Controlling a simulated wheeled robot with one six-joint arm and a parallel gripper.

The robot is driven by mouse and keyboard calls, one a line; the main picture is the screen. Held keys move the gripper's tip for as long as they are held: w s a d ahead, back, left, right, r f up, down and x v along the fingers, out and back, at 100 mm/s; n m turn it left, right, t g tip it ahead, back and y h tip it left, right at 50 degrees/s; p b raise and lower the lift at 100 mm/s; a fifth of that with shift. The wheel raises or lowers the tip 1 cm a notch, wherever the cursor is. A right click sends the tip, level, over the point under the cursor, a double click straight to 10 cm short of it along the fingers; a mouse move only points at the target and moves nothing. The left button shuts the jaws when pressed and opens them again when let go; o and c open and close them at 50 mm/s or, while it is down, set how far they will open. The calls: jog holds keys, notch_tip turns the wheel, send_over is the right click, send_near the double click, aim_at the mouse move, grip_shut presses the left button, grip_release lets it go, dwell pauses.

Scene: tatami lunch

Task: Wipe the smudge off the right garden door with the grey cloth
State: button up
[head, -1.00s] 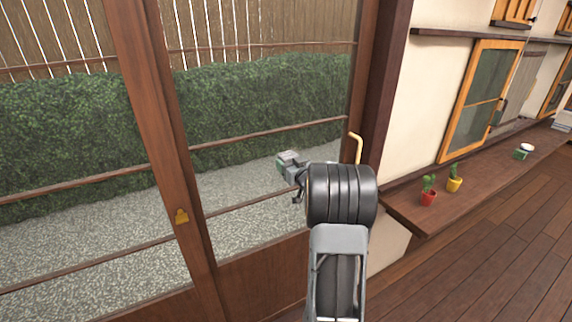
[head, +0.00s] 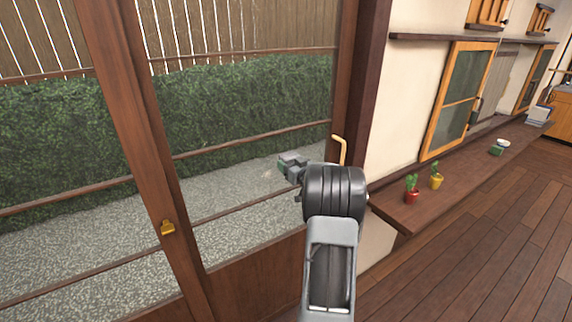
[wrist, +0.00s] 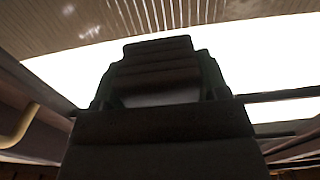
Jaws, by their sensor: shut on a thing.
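The right garden door (head: 250,265) is a wood-framed glass panel with thin crossbars, left of centre in the head view. My gripper (head: 288,168), with green on its fingers, is in front of its glass, near the right side. In the wrist view it is shut on the grey cloth (wrist: 158,72), which looks dark and folded between the green-edged fingers. I cannot tell whether the cloth touches the glass. A faint brownish patch, possibly the smudge (head: 268,173), shows just left of the gripper. My arm hides part of the door's lower right.
A yellow bent handle (head: 341,148) is just right of my gripper. A yellow latch (head: 167,228) is on the left stile. A wooden shelf (head: 445,188) along the right wall bears a red pot (head: 411,196) and a yellow pot (head: 436,182). The floor (head: 480,260) at right is clear.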

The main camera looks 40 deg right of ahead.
jog(key=shift+d, duration=0.55)
jog(key=shift+s, duration=0.2)
jog(key=shift+s+a, duration=0.2)
jog(key=shift+s, duration=1.25)
jog(key=shift+s+a, duration=0.2)
jog(key=shift+s, duration=1.2)
jog(key=shift+s, duration=0.15)
jog(key=s, duration=0.2)
jog(key=shift+s+a, duration=0.2)
jog(key=shift+s, duration=0.15)
